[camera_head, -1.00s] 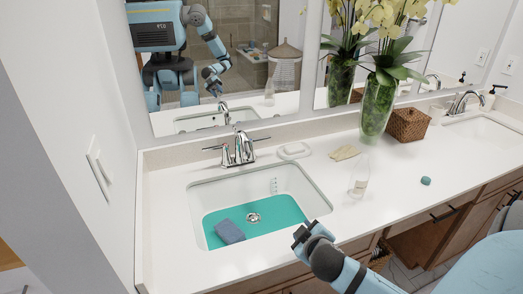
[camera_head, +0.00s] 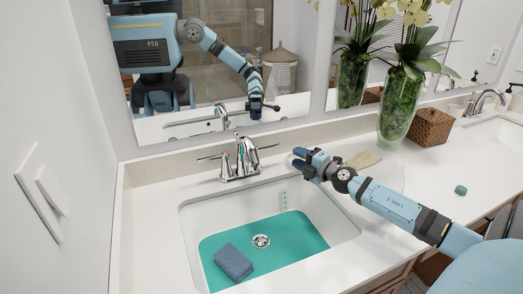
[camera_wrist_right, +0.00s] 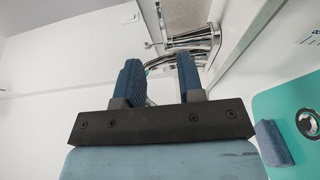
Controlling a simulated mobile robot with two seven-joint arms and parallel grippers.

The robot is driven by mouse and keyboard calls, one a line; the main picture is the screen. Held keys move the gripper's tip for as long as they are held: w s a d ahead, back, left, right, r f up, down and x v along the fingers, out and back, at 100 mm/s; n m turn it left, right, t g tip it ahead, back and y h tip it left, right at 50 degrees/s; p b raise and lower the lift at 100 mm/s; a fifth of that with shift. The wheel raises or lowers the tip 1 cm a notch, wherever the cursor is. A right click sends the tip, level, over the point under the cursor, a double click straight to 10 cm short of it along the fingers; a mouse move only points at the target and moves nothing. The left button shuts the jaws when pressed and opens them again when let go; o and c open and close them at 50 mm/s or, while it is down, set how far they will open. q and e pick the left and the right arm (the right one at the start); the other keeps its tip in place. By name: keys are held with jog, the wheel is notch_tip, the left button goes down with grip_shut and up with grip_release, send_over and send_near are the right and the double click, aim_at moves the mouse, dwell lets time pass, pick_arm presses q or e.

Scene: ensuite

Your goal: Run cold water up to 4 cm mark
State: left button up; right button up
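The chrome faucet (camera_head: 243,160) with two lever handles stands behind the sink (camera_head: 190,225); its right lever (camera_head: 268,147) points toward my right gripper. A teal layer (camera_head: 290,243) covers the sink bottom around the drain (camera_head: 261,241); I cannot tell if it is water or a lining. A graduated scale (camera_head: 282,202) is on the sink's back wall. No stream shows from the spout. My right gripper (camera_head: 299,159) is right of the faucet, apart from it. In the right wrist view its fingers (camera_wrist_right: 158,78) are open and empty, with the faucet (camera_wrist_right: 190,40) beyond. My left gripper is not in view.
A blue-grey sponge (camera_head: 233,262) lies in the sink. The mirror (camera_head: 220,60) is behind; a wall closes the left.

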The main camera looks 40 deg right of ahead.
aim_at(273, 146)
jog(key=w, duration=0.8)
jog(key=w+a, duration=0.1)
jog(key=w, duration=0.3)
jog(key=shift+w+a+f, duration=0.1)
jog(key=shift+f, duration=0.05)
jog(key=shift+w, duration=0.75)
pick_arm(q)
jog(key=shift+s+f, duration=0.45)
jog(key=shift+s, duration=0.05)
pick_arm(e)
grip_shut()
